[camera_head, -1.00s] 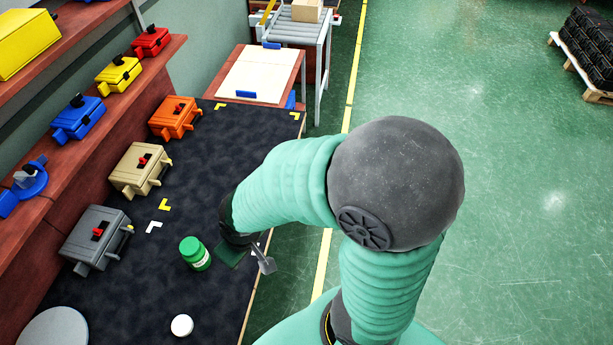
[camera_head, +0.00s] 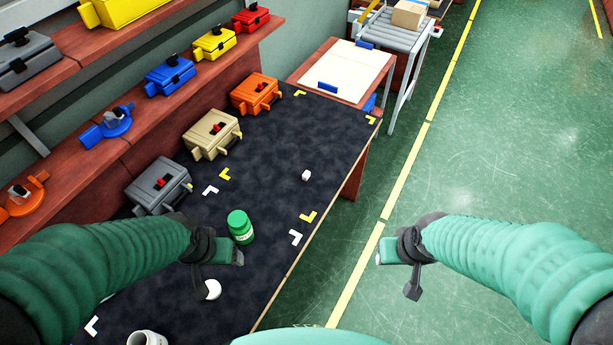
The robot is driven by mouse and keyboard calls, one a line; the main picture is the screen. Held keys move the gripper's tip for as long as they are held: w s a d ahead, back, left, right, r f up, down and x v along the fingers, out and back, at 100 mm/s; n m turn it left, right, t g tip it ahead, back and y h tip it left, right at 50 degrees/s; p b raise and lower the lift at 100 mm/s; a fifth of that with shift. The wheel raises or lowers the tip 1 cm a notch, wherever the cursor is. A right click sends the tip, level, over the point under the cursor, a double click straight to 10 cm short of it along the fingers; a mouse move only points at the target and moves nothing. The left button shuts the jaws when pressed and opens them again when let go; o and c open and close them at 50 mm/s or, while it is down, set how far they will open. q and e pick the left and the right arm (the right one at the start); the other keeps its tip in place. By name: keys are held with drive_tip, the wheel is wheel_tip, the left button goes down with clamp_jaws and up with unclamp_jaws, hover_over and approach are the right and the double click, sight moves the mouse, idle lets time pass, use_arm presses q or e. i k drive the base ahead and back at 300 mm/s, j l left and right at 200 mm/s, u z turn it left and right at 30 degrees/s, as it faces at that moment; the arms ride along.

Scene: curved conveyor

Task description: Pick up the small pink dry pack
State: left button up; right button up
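A small pale, slightly pinkish block (camera_head: 306,175) lies on the dark bench top (camera_head: 275,145), right of centre and near the bench's right edge. It is the only visible thing like the small pink dry pack. My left gripper (camera_head: 217,268) is over the near part of the bench, below and left of the block, beside the green bottle. Its fingers look apart and empty. My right gripper (camera_head: 398,276) is beyond the bench's right edge, over the green floor. It looks open and empty. Neither gripper touches the block.
A green bottle (camera_head: 240,228) stands by my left gripper, with a white round item (camera_head: 213,290) partly hidden below it. Grey (camera_head: 158,187), beige (camera_head: 211,135) and orange (camera_head: 255,93) cases line the bench's left side. A white cup (camera_head: 147,339) is at the bottom edge. The bench around the block is clear.

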sight(305, 175)
drive_tip(key=i+l, duration=0.6)
drive_tip(key=i, duration=0.15)
drive_tip(key=i+l+u, duration=0.1)
drive_tip(key=u, duration=0.35)
drive_tip(key=i+l+u, duration=0.15)
drive_tip(key=u, duration=0.3)
drive_tip(key=l+u, duration=0.2)
drive_tip(key=u, duration=0.25)
drive_tip(key=i+l+u, duration=0.1)
drive_tip(key=l+u, duration=0.15)
drive_tip(key=u, duration=0.6)
